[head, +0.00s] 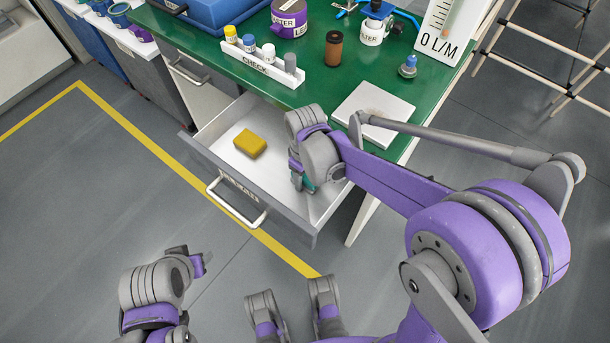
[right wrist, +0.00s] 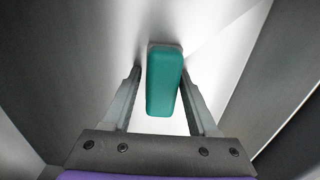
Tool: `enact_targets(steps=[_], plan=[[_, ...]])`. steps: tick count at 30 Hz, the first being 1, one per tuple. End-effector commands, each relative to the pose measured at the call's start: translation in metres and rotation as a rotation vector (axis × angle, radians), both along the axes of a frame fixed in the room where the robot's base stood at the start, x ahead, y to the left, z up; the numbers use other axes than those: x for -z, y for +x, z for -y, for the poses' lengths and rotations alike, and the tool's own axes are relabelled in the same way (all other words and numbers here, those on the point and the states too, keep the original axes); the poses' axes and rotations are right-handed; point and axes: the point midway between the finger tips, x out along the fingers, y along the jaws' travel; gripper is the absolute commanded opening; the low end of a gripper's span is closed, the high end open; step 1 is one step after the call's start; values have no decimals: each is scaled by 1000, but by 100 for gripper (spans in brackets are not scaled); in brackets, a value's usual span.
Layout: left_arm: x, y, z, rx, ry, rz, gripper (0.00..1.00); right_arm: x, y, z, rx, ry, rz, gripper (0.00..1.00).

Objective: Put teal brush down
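The teal brush (right wrist: 163,85) is between the fingers of my right gripper (right wrist: 160,72) in the right wrist view. A narrow gap shows between the brush and the left finger; the right finger is very near or touching it. In the head view my right gripper (head: 300,180) is down inside the open drawer (head: 265,185), at its right side. Only a bit of teal (head: 309,184) shows there, the rest hidden by the gripper. My left arm's end (head: 160,285) is at the bottom left, away from the drawer; its fingers cannot be made out.
A yellow block (head: 250,143) lies in the drawer, left of my right gripper. Above is the green bench (head: 300,100) with a CHECK rack (head: 255,65), a brown cylinder (head: 334,50) and a white plate (head: 375,112). The floor before the drawer is clear.

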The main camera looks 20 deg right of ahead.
Motion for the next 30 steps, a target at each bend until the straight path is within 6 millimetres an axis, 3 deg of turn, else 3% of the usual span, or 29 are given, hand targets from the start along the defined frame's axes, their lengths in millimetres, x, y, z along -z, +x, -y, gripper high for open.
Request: enact_targets(steps=[15,21,26,30], plan=[[-30,0,0,0,0,10,50,-105,-2,0,0,2,-3,79],[-33,0,0,0,0,11,50,-122,-2,-1,0,2,-3,79],[-33,0,0,0,0,11,50,-125,-4,1,8,3,2,79],[-33,0,0,0,0,11,50,-128,-25,12,83,11,48,79]])
